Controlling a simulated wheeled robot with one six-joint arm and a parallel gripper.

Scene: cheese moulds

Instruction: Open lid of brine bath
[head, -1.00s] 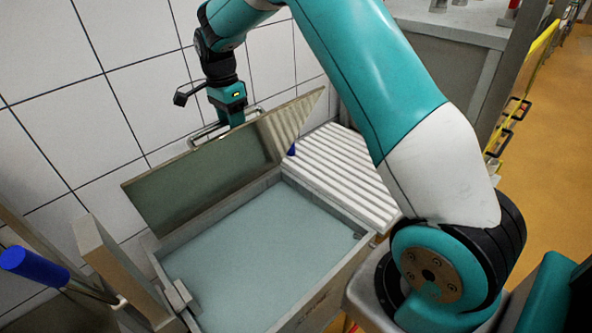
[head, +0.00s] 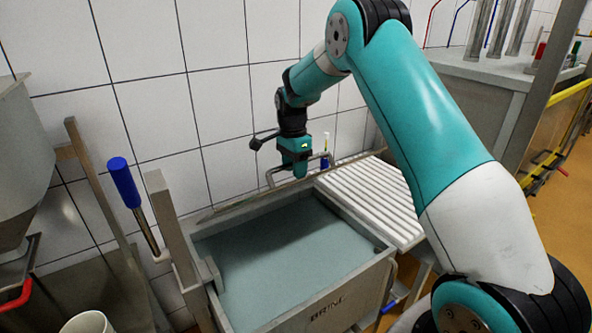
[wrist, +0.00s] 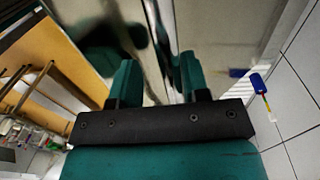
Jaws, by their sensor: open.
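The brine bath (head: 325,313) is a grey metal tank with "BRINE" on its front, and its blue-green liquid (head: 280,255) is uncovered. The lid (head: 240,207) shows as a thin, nearly edge-on strip along the bath's back edge, raised off the opening. Its bar handle (head: 272,178) shows beside my gripper (head: 299,176) at the back, near the tiled wall. In the wrist view my gripper (wrist: 158,82) has its two fingers apart, with a shiny metal surface in front. I cannot tell whether the fingers touch the lid or handle.
A white ribbed draining board (head: 375,200) adjoins the bath on the right. A blue-handled tool (head: 124,183) stands at the left. A white bucket (head: 88,323) is at the lower left. A small blue brush (wrist: 257,84) hangs by the wall. A steel counter (head: 480,90) stands at the back right.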

